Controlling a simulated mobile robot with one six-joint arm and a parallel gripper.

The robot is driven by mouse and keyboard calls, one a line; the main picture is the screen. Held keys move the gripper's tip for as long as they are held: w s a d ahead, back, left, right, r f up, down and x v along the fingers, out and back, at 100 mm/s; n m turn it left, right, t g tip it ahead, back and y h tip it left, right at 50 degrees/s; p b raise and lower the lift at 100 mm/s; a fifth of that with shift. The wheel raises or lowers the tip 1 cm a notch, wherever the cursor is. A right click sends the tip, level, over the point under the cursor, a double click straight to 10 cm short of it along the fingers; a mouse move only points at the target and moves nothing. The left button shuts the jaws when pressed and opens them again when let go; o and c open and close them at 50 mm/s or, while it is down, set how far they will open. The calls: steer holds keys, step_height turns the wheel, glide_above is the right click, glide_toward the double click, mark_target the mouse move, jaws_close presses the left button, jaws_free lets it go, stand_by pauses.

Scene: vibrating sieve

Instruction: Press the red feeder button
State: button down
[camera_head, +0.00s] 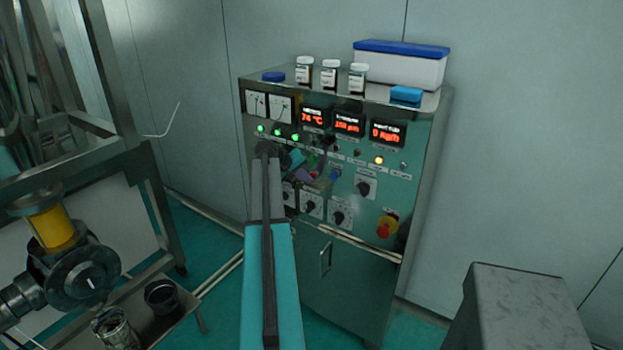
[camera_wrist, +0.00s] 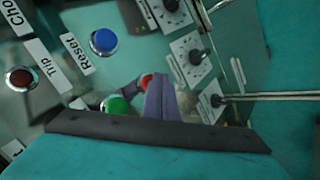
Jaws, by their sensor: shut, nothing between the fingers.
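A red button (camera_wrist: 146,80) shows in the wrist view, partly hidden behind the purple fingers of my gripper (camera_wrist: 162,95). No label can be read beside it, and it is small and mostly covered in the head view. My gripper is shut and empty, with its fingertips right at the red button. I cannot tell whether they touch or press it. In the head view my gripper (camera_head: 305,173) is in front of the middle of the control cabinet's panel (camera_head: 270,170), and my arm hides part of that panel.
A green button (camera_wrist: 117,105) and a blue button (camera_wrist: 103,41) labelled Reset are close by. A dark red Trip lamp (camera_wrist: 19,78) and several knobs (camera_wrist: 187,48) surround them. A red emergency stop (camera_head: 384,229) is lower right. Jars (camera_head: 330,74) stand on the cabinet.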

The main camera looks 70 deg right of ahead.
steer(key=shift+d, duration=0.15)
stand_by(0.3)
steer(key=shift+w+a, duration=0.15)
steer(key=shift+a, duration=0.75)
steer(key=shift+a, duration=0.1)
steer(key=a, duration=0.2)
steer(key=w+a, duration=0.1)
steer(key=a, duration=0.1)
steer(key=shift+w+a, duration=0.15)
steer(key=shift+a, duration=0.2)
stand_by(0.7)
